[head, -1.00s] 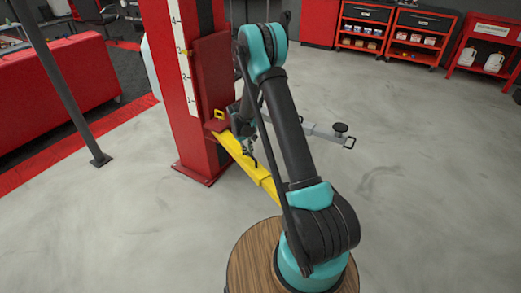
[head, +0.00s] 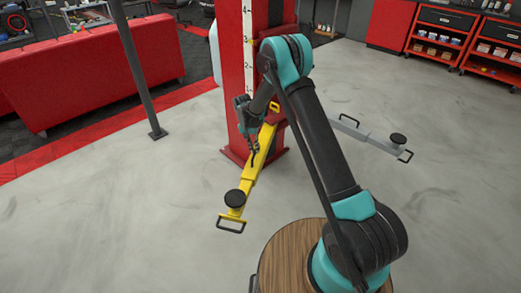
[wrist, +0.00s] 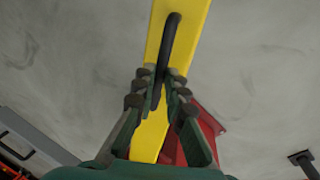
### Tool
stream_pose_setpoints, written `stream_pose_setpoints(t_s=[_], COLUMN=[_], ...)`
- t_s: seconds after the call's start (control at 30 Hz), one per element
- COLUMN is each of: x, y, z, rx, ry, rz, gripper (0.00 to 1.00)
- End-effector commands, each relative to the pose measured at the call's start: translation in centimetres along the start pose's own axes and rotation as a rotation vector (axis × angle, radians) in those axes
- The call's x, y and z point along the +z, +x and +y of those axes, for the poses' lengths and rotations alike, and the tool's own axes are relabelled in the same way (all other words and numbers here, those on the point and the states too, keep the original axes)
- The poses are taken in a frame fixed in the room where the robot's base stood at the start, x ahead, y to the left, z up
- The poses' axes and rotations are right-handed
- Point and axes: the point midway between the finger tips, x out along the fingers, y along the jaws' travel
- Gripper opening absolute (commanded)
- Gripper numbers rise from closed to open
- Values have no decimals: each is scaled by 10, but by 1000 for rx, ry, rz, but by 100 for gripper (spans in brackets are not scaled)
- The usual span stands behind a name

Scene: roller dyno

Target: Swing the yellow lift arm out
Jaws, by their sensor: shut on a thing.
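The yellow lift arm (head: 245,182) reaches from the red lift post (head: 233,75) toward the lower left in the head view. Its outer end carries a round black pad (head: 235,198) and a black end loop (head: 231,226). In the wrist view the yellow arm (wrist: 186,25) runs lengthwise under my gripper (wrist: 160,78). My gripper is shut on a black handle (wrist: 170,42) that stands on the arm's top. In the head view my gripper (head: 247,140) is at the arm's inner part, near the post; its fingers are small there.
A grey lift arm (head: 372,138) with a black pad reaches right from behind the post. A dark pole (head: 138,70) stands at left before a red barrier (head: 95,75). Red carts (head: 440,40) stand at the back right. The floor around the yellow arm's outer end is clear.

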Motion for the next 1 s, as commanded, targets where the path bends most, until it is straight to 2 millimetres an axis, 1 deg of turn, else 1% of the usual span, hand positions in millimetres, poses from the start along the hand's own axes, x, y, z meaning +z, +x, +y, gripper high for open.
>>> stream_pose_setpoints(t_s=[0.03,0.1,0.43,0.47,0.6,0.87,1.0], x=[0,-1,-1,-1,-1,-1,0], y=[-1,-2,-2,-2,-2,-2,-8], z=[-4,-6,-10,-10,-9,-6,-6], rx=[-5,-6,-12,-12,-11,-7,-6], ry=[3,8,7,6,7,8,8], rz=[1,0,2,2,2,1,0], gripper=[0,0,0,14,32,32,32])
